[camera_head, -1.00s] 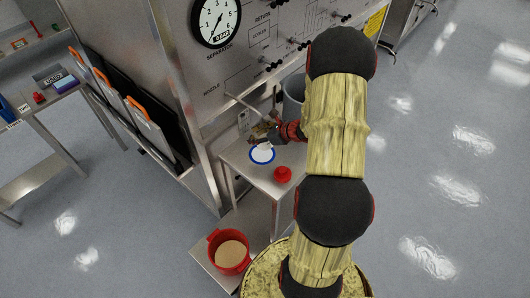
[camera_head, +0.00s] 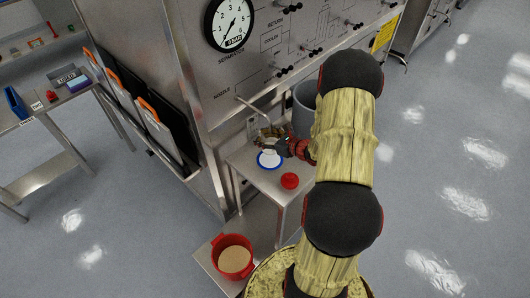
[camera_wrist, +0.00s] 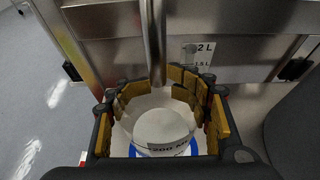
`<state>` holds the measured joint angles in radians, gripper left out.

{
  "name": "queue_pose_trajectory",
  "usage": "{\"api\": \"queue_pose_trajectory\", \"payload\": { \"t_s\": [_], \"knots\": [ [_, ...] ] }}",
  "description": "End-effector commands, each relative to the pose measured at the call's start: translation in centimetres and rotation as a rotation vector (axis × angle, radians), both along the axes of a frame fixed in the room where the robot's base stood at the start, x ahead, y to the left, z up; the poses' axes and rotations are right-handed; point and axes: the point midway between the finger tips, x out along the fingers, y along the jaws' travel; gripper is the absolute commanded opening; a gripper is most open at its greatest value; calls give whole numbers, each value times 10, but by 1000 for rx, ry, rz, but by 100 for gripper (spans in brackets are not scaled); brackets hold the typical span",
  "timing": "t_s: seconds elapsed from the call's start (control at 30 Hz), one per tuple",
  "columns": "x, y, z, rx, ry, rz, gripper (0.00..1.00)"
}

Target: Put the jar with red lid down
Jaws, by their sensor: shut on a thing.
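My gripper (camera_wrist: 165,105) is at the small steel table below the nozzle. Its yellow-padded fingers are closed around a whitish round jar (camera_wrist: 165,128) with a label starting "200 M". A blue ring shows under the jar in the wrist view. In the head view the white jar (camera_head: 269,156) stands over a blue-edged disc; whether it touches the table cannot be told. A red round thing, seemingly a lid (camera_head: 290,181), is on the front of the table, apart from the gripper. No red lid shows on the held jar.
The steel nozzle pipe (camera_wrist: 153,40) comes down close by the gripper. The separator panel with its gauge (camera_head: 229,24) stands behind. A grey cylinder (camera_head: 303,100) is right of the gripper. A red pot (camera_head: 231,242) of tan grains is low in front.

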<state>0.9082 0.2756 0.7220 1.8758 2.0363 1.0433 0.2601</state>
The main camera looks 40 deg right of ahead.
Motion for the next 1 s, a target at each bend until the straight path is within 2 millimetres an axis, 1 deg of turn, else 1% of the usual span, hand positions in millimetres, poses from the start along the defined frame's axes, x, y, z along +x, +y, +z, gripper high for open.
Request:
{"api": "queue_pose_trajectory", "payload": {
  "t_s": [0.03, 0.1, 0.27, 0.4, 0.5, 0.77, 0.93, 0.97, 1.0],
  "knots": [
    [0, 0, -12, 3, 1, 0, 12],
    [0, 0, -20, 0, 0, 0, 12],
    [0, 0, -33, 0, 0, 0, 12],
    [0, 0, -55, 2, 1, 0, 12],
    [0, 0, -68, 0, 0, 1, 12],
    [0, 0, -68, -2, -1, 1, 12],
    [0, 0, -73, -1, 0, 0, 12],
    [0, 0, -73, -1, 0, 0, 45],
    [0, 0, -72, -1, 0, 0, 47]
  ]
}}
